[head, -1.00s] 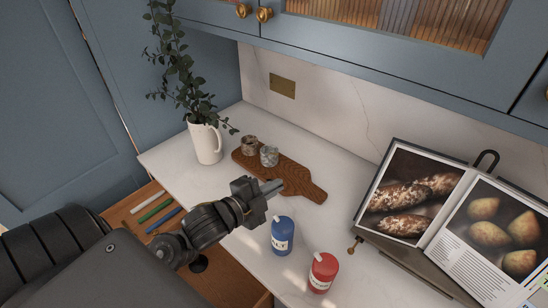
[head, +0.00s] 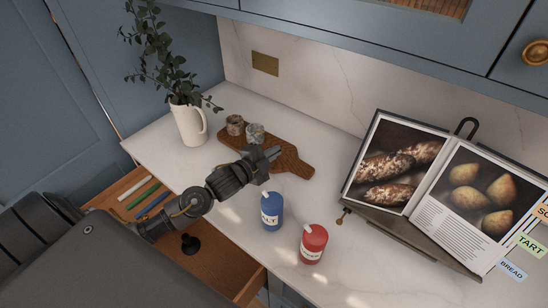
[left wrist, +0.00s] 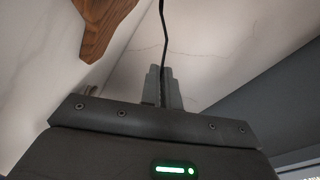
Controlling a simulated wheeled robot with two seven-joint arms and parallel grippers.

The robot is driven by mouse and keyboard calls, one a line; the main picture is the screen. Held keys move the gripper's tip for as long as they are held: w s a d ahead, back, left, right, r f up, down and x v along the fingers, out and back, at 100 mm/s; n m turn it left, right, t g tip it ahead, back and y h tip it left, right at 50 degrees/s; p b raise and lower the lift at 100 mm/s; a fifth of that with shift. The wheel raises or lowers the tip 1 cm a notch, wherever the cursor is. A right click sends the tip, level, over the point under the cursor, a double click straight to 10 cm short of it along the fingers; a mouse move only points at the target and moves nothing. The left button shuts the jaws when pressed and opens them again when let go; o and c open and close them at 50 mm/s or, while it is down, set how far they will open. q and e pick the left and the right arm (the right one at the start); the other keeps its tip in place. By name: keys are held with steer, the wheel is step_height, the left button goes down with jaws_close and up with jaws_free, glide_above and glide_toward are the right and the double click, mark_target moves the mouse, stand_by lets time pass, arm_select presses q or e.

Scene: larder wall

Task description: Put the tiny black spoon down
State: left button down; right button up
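My left gripper (head: 274,153) reaches in over the counter, near the handle end of the wooden board (head: 293,164). In the left wrist view its fingers (left wrist: 163,88) are shut on the tiny black spoon (left wrist: 165,32), a thin dark line rising from between the fingertips. The spoon's bowl cannot be made out there, and I cannot pick out the spoon in the head view. The board also shows at the top left of the left wrist view (left wrist: 97,25). My right gripper is not in view.
A white jug (head: 189,124) holds leafy stems. An open book (head: 395,160) is at right. An open drawer (head: 195,262) lies below.

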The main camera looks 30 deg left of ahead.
arm_select(q)
steer(key=f+p, duration=0.1)
steer(key=f, duration=0.1)
steer(key=w+f, duration=0.1)
steer(key=f, duration=0.1)
steer(key=shift+a+f+p, duration=0.1)
steer(key=shift+a+p, duration=0.05)
steer(key=shift+p, duration=0.25)
steer(key=shift+f, duration=0.1)
steer(key=shift+f, duration=0.1)
steer(key=c, duration=2.1)
jaws_free()
steer(key=shift+f, duration=0.1)
steer(key=o, duration=0.5)
steer(key=shift+c, duration=0.2)
